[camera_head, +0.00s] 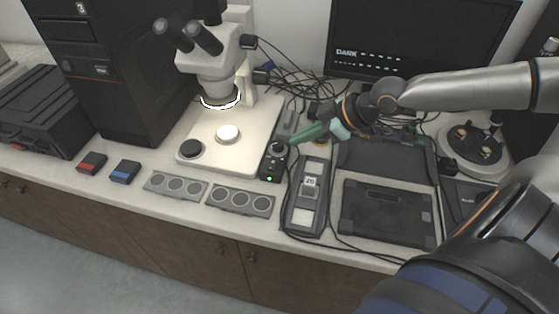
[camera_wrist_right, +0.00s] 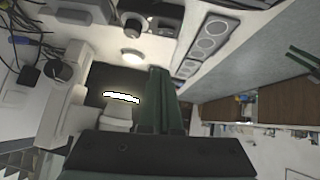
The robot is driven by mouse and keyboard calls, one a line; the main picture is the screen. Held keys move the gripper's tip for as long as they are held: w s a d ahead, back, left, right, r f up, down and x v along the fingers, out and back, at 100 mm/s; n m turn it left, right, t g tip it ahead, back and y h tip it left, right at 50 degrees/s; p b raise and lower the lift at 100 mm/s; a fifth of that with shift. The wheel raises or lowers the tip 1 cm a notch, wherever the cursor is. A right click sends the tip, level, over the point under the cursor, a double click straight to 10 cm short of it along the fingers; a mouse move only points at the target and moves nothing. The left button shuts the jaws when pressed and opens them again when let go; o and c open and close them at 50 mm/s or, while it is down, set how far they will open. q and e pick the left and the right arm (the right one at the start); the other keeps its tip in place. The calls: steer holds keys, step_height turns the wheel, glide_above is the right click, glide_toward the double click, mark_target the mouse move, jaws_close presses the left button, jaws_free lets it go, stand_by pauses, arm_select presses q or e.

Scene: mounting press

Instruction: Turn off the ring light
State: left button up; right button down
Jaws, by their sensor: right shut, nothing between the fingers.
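The ring light (camera_head: 221,100) glows as a bright white ring under the head of the stereo microscope (camera_head: 212,66). It also shows lit in the right wrist view (camera_wrist_right: 122,97). A small black control box (camera_head: 271,165) with a round knob on top and a green lit dot at its front stands just right of the microscope base. My right gripper (camera_head: 291,144), with green fingers, is shut and empty, its tips at or just above the box's knob end. I cannot tell whether they touch. Its fingers also show in the right wrist view (camera_wrist_right: 158,72). My left gripper is out of view.
A grey handheld instrument (camera_head: 305,216) lies right of the box, with a black open case (camera_head: 388,210) beyond it. Cables tangle behind. A monitor (camera_head: 420,38) reading "DARK" stands at the back.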

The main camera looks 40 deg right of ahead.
mark_target(272, 165)
steer(key=b+x, duration=0.1)
steer(key=x, duration=0.6)
steer(key=shift+w+r, duration=0.1)
steer(key=shift+w, duration=0.05)
steer(key=shift+w+d+f, duration=0.1)
steer(key=shift+d+f, duration=0.05)
steer(key=shift+f, duration=1.95)
